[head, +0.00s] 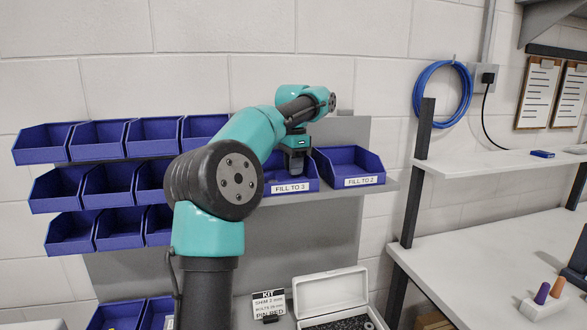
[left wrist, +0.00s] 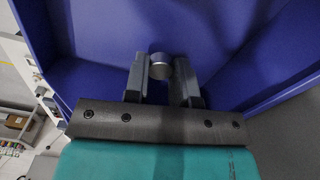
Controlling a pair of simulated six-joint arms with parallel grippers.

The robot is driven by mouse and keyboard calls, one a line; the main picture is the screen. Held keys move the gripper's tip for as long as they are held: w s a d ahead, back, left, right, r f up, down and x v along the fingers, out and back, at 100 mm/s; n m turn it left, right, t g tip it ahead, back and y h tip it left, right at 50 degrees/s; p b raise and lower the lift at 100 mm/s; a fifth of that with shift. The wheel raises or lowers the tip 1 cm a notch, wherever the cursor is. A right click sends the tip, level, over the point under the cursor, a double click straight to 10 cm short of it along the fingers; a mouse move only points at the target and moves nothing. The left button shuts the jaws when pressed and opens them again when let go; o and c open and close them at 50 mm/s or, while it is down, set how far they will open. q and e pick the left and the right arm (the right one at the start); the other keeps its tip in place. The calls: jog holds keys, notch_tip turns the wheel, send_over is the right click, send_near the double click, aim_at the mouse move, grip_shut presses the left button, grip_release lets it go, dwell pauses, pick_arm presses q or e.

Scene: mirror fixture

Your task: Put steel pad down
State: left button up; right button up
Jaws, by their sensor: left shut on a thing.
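My left gripper (head: 296,170) reaches down into the blue bin labelled FILL TO 3 (head: 308,186), on the shelf rack. In the left wrist view, its two dark fingers (left wrist: 162,80) are shut on a small round steel pad (left wrist: 161,66), close to the blue inside of the bin (left wrist: 220,35). I cannot tell whether the pad touches the bin floor. The pad does not show in the head view. My right gripper is not in view.
The FILL TO 2 bin (head: 350,167) stands right beside it. Several blue bins fill the rack to the left. Below are an open white case (head: 330,290) and a KIT card (head: 268,303). A white bench (head: 480,250) lies to the right.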

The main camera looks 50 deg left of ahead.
pick_arm(q)
jog(key=shift+f, duration=0.3)
jog(key=shift+f, duration=0.1)
jog(key=o, duration=0.9)
jog(key=shift+r, duration=3.85)
